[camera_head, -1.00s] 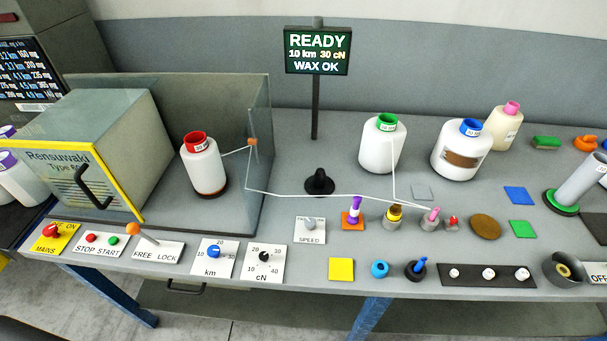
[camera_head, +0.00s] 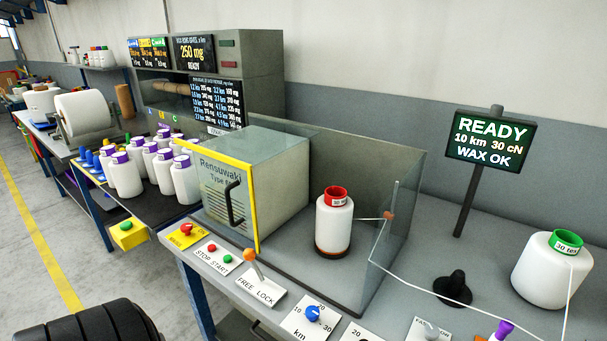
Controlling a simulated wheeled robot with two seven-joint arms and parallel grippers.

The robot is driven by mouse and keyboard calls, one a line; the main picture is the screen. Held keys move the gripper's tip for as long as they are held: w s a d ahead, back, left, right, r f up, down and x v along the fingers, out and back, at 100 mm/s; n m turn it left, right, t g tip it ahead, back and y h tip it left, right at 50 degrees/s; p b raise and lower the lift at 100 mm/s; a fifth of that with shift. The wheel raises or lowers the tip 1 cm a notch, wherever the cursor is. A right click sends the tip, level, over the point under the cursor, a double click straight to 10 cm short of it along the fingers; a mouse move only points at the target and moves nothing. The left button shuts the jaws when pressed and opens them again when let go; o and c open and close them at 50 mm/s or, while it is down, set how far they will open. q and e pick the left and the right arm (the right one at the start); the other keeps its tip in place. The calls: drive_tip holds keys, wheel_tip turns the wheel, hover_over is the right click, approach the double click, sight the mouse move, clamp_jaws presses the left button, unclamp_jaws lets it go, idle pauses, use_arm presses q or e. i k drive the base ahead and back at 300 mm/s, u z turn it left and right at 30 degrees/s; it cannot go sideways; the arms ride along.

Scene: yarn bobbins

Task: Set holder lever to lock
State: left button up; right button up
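The holder lever (camera_head: 250,256) is a metal stalk with an orange ball knob. It rises from a white plate (camera_head: 266,298) marked FREE and LOCK at the table's front edge. The lever leans left, toward the FREE side. A white bobbin with a red top (camera_head: 333,228) stands upright in the glass-sided enclosure behind the plate. A thread runs from it to a small orange guide (camera_head: 388,216). Neither gripper is in view.
Left of the lever are the START/STOP plate (camera_head: 217,259) and yellow MAINS plate (camera_head: 188,236). The km dial (camera_head: 312,314) is to its right. The grey-green machine with a yellow-edged front (camera_head: 254,220) stands behind. The sign (camera_head: 489,141) reads READY.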

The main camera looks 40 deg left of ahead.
sight(248, 254)
drive_tip(key=z, duration=0.25)
drive_tip(key=k, duration=0.6)
drive_tip(key=u, duration=0.45)
